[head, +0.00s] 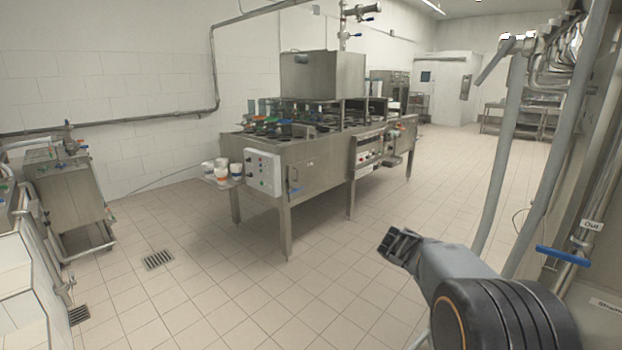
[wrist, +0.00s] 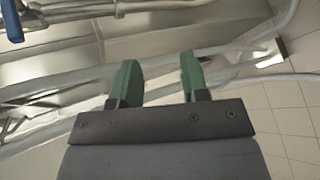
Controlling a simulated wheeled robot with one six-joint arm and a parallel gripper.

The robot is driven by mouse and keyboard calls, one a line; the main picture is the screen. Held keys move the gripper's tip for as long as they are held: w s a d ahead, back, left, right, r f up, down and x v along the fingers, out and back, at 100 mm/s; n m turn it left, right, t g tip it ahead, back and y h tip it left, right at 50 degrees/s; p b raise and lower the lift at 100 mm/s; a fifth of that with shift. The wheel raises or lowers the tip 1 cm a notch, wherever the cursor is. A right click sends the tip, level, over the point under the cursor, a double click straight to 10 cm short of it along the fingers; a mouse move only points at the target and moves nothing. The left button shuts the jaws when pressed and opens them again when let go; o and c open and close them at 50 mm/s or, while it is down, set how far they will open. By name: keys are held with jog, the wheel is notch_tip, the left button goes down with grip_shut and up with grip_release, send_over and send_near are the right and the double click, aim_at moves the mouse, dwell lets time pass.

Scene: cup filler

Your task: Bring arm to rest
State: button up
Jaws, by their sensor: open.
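My gripper (head: 392,246) shows in the head view at the lower right, held in the air over the tiled floor, well apart from the cup filler. In the wrist view my gripper (wrist: 158,80) has two green fingers, spread apart with nothing between them. The cup filler (head: 320,165) is a long steel machine on legs in the middle of the head view. It has a grey control box (head: 263,172) at its near end. A small shelf with several cups (head: 221,171) sits beside that box.
Pipes (head: 505,150) and a valve with a blue handle (head: 563,256) stand close to my arm on the right. A steel cart (head: 66,190) is at the left. A floor drain (head: 158,260) lies in the open tiled floor, which is clear in front of the machine.

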jog(key=s+a+r+t+y+p, duration=0.1)
jog(key=s+a+t+y+p, duration=0.3)
jog(key=s+a+y+p, duration=0.65)
jog(key=s+a+r+t+y+p, duration=0.1)
jog(key=s+a+r+t+p, duration=0.1)
jog(key=s+a+r, duration=0.3)
jog(key=a+r+t, duration=0.1)
jog(key=a+r, duration=0.2)
jog(key=shift+a+r, duration=0.2)
jog(key=shift+a, duration=0.05)
